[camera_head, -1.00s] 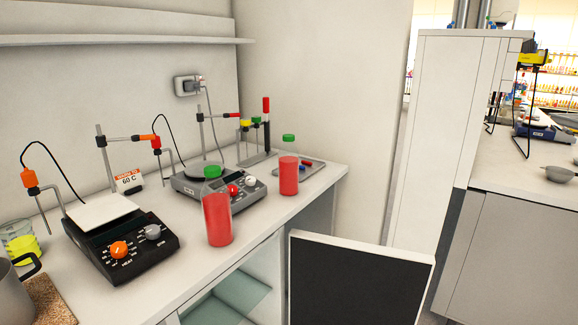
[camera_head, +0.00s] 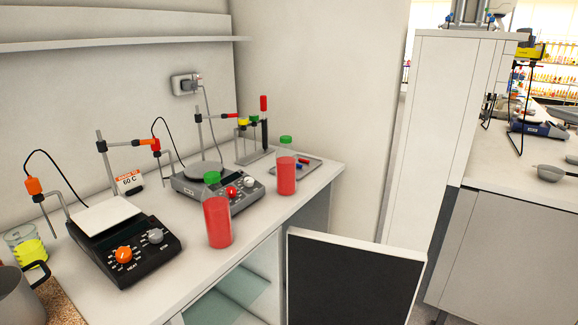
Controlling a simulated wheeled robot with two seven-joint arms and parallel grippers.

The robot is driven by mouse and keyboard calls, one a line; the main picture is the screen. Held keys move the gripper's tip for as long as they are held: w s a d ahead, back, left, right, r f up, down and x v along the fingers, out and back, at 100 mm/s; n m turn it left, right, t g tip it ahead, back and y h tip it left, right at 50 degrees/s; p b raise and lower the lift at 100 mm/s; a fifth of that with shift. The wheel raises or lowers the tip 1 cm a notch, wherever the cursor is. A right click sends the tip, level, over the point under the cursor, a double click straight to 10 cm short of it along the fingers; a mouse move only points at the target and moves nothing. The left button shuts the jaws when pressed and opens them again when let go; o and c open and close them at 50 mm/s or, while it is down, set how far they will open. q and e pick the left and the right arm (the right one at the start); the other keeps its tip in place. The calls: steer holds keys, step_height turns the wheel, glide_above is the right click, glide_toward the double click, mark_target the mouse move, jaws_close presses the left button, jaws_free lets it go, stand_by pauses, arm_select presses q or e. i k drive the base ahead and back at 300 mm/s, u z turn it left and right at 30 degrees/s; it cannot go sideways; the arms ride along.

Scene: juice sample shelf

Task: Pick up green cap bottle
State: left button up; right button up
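Two clear bottles with green caps and red liquid stand upright on the white bench (camera_head: 262,238). The nearer bottle (camera_head: 218,221) is at the bench's front edge, in front of the right-hand hotplate. The farther bottle (camera_head: 286,173) stands to its right and further back, next to a small tray. Neither of my grippers is in view.
A black hotplate (camera_head: 122,250) and a grey hotplate (camera_head: 208,187) with stands and cables sit on the bench. A pot (camera_head: 18,292) and a beaker (camera_head: 26,246) are at the left. A tray (camera_head: 308,170) lies beside the far bottle. An open dark-panelled door (camera_head: 352,280) stands in front.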

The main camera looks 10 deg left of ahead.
mark_target(285, 157)
steer(key=z, duration=0.65)
steer(key=i, duration=1.55)
steer(key=u, duration=1.9)
